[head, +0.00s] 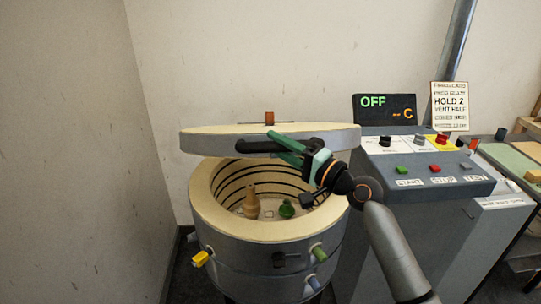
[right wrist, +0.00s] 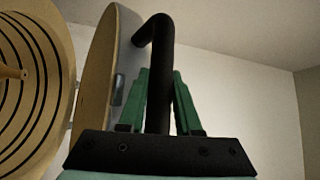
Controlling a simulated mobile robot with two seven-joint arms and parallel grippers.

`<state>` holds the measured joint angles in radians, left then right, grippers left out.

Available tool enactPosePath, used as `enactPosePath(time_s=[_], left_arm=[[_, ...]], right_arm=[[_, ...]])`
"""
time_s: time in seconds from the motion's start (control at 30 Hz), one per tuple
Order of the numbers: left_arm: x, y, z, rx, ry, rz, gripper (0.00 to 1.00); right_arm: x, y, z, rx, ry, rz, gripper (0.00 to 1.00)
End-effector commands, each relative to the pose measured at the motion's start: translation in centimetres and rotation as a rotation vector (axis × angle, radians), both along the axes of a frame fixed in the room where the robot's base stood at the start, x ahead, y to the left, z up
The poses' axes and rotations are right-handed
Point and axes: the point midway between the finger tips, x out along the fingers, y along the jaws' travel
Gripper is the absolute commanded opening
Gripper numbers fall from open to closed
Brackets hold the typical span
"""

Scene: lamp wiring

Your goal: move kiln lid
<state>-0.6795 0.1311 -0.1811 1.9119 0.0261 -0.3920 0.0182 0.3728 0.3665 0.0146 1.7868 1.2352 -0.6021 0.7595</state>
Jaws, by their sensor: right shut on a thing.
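The kiln lid (head: 222,142) is a pale disc with a grey metal rim. It is raised above the round kiln (head: 205,207), and the kiln's mouth shows open below it. A black handle (head: 255,146) is on the lid's front rim. My right gripper (head: 285,147) has green fingers and is shut on this handle. In the right wrist view the black handle (right wrist: 161,75) stands between the green fingers, with the lid (right wrist: 104,75) to its left. A tan vase (head: 251,203) and a green pot (head: 287,209) stand inside the kiln. My left gripper is not in view.
A control panel (head: 432,188) with buttons stands right of the kiln, with a display (head: 385,108) reading OFF and a notice (head: 450,105) behind it. Coloured plugs, one yellow (head: 201,258), stick out of the kiln's side. A wall is close on the left.

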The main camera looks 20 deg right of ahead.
Motion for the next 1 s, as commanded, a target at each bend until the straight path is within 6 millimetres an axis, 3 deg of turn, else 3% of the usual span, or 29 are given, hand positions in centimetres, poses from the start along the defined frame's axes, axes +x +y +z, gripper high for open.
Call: enactPosePath(time_s=[0.37, 0.4, 0.63, 1.0], left_arm=[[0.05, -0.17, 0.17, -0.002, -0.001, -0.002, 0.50], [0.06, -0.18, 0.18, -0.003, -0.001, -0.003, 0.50], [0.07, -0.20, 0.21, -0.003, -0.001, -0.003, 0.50], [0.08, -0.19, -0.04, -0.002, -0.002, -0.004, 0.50]], right_arm=[[-0.07, -0.01, 0.74, 0.002, -0.009, 0.006, 0.00], [-0.07, -0.01, 0.75, 0.002, -0.009, 0.006, 0.36], [-0.03, -0.07, 0.62, 0.002, -0.006, 0.004, 0.62], [-0.66, -0.56, 0.22, 0.001, -0.004, 0.001, 0.62]])
